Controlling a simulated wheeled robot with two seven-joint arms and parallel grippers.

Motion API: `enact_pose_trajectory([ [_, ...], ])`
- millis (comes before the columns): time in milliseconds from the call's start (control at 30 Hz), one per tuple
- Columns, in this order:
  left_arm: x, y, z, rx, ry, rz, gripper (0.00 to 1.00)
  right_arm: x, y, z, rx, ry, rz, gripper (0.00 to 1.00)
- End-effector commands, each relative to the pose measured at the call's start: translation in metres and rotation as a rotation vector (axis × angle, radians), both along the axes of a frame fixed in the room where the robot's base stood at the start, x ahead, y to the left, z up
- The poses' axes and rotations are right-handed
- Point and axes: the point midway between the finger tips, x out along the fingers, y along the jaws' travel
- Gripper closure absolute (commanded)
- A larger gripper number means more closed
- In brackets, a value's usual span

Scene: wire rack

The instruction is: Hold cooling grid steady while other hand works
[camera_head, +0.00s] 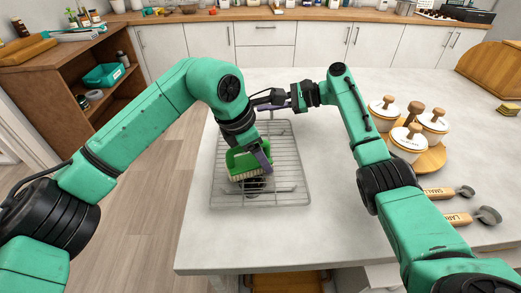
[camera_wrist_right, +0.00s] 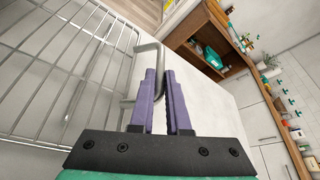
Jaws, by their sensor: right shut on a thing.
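The wire cooling grid (camera_head: 290,170) lies on the pale worktop, and its bars fill the left of the right wrist view (camera_wrist_right: 50,65). My right gripper (camera_head: 293,98) is at the grid's far edge. In the right wrist view its purple fingers (camera_wrist_right: 163,85) are shut on the bent wire handle of the grid. My left gripper (camera_head: 264,158) is over the middle of the grid, shut on a green brush (camera_head: 240,162) with pale bristles facing down. The left fingers are partly hidden, and I cannot tell whether the bristles touch the wires.
Wooden-handled scoops (camera_head: 450,192) lie nearer on the right. The worktop (camera_head: 345,215) is clear between grid and scoops. A brown shelf unit (camera_head: 60,82) stands left, beyond open floor.

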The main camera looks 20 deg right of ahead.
Motion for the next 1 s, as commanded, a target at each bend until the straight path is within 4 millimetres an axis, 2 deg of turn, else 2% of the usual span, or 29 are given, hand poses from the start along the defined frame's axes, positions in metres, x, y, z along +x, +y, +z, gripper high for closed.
enact_pose_trajectory([
  [167,-0.016,0.005,0.000,0.002,-0.001,-0.002,0.76,0.000,0.000,-0.003,-0.003,0.005,0.000,1.00],
  [600,-0.029,0.008,0.000,0.001,0.001,-0.001,0.76,-0.001,0.000,-0.004,-0.004,0.005,0.000,1.00],
  [767,-0.026,0.007,0.000,0.001,0.001,0.001,0.76,-0.001,0.000,-0.004,-0.004,0.006,0.001,1.00],
  [1000,-0.002,0.001,-0.001,0.001,0.000,0.001,0.76,-0.001,0.000,-0.004,-0.003,0.007,0.000,1.00],
])
